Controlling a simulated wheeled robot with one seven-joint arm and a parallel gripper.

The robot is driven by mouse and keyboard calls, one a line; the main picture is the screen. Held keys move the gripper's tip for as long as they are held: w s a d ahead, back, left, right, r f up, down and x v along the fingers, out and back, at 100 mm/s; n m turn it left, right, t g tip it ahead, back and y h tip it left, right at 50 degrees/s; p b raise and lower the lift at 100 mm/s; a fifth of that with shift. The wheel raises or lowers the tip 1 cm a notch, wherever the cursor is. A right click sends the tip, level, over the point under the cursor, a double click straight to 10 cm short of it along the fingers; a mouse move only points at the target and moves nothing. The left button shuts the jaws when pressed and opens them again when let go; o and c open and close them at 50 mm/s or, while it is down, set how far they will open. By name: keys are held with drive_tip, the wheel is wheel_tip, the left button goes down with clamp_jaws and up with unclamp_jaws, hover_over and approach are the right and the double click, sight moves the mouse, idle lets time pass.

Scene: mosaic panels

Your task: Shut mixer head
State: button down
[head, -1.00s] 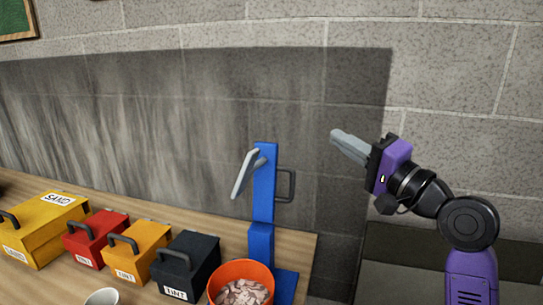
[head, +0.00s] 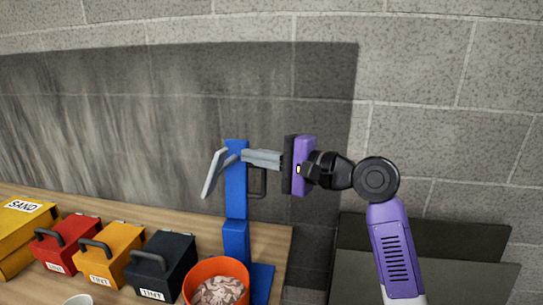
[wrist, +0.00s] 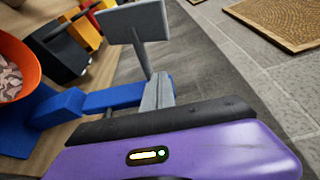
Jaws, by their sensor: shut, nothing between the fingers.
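The mixer is a blue stand (head: 236,205) on the bench, with a black handle (head: 263,183) on its right side. A grey paddle (head: 213,174) sticks out tilted from the left of its top, raised above the orange bucket (head: 190,270), which holds pale pinkish pieces. My gripper (head: 247,156) is shut and empty, its grey fingers pointing left at the top of the blue stand, just above the handle. I cannot tell if they touch it. In the wrist view the fingers (wrist: 158,88) lie by the blue stand's end, with the grey paddle (wrist: 138,22) beyond.
A black tint box (head: 163,262), an orange one (head: 108,255) and a red one (head: 66,243) stand left of the bucket, with a yellow sand box (head: 20,235) farther left. A white cup (head: 78,300) shows at the bottom edge. The grey wall stands behind.

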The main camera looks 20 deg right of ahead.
drive_tip(key=a, duration=0.1)
drive_tip(key=a+p, duration=0.1)
drive_tip(key=s+a, duration=0.1)
drive_tip(key=shift+a+r+p, duration=0.3)
drive_tip(key=shift+a+p, duration=0.05)
drive_tip(key=shift+s, duration=0.1)
